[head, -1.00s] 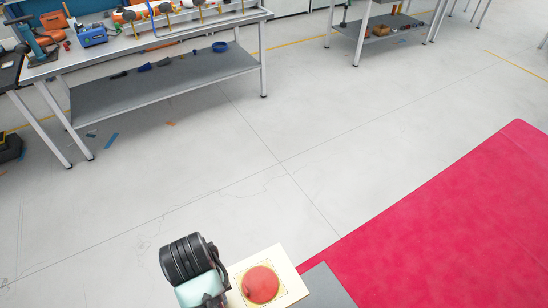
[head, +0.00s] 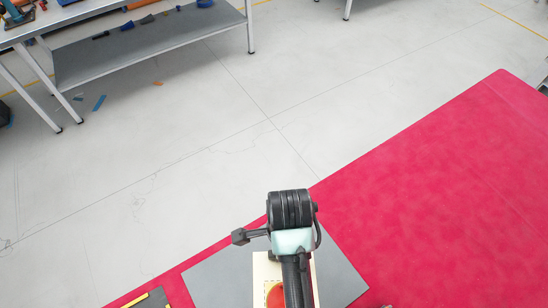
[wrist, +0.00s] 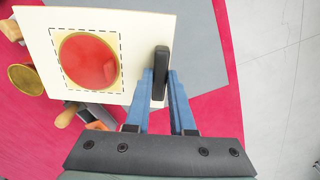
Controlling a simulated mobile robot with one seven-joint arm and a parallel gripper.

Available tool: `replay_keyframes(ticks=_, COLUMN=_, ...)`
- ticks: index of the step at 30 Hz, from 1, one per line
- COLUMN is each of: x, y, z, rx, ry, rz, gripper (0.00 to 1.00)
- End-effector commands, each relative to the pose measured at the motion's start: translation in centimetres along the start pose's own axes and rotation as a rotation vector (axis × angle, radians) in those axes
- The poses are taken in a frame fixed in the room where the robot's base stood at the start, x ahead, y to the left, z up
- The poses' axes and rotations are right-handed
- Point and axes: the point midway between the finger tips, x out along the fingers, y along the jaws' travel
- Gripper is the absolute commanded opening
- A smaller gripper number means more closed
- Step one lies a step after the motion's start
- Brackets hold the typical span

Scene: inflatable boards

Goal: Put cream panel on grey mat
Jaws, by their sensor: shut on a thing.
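The cream panel (head: 261,267) is a flat board with a red disc inside a dashed square; it shows more fully in the wrist view (wrist: 142,31). My gripper (wrist: 166,74) is shut on the panel's right edge in the wrist view. A black pad lies over the panel there. The grey mat (head: 217,277) lies on the red surface, and the panel overlaps its middle in the head view. The mat also shows behind the panel in the wrist view (wrist: 202,51). I cannot tell the panel's height over it. My arm hides part of the panel in the head view.
In the wrist view, a wooden-handled tool (wrist: 66,117) and a brass round piece (wrist: 21,77) lie near the panel. A workbench (head: 150,48) stands far left.

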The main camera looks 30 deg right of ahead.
Motion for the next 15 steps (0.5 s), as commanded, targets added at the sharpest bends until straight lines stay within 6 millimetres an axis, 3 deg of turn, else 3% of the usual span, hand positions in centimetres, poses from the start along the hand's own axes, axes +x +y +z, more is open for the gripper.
replay_keyframes(ticks=9, x=0.4, y=1.4, z=-4.9, rx=0.721, ry=0.001, rz=0.001, gripper=0.0)
replay_keyframes(ticks=15, x=0.5, y=1.9, z=-6.4, rx=0.981, ry=0.001, rz=-0.001, gripper=0.0)
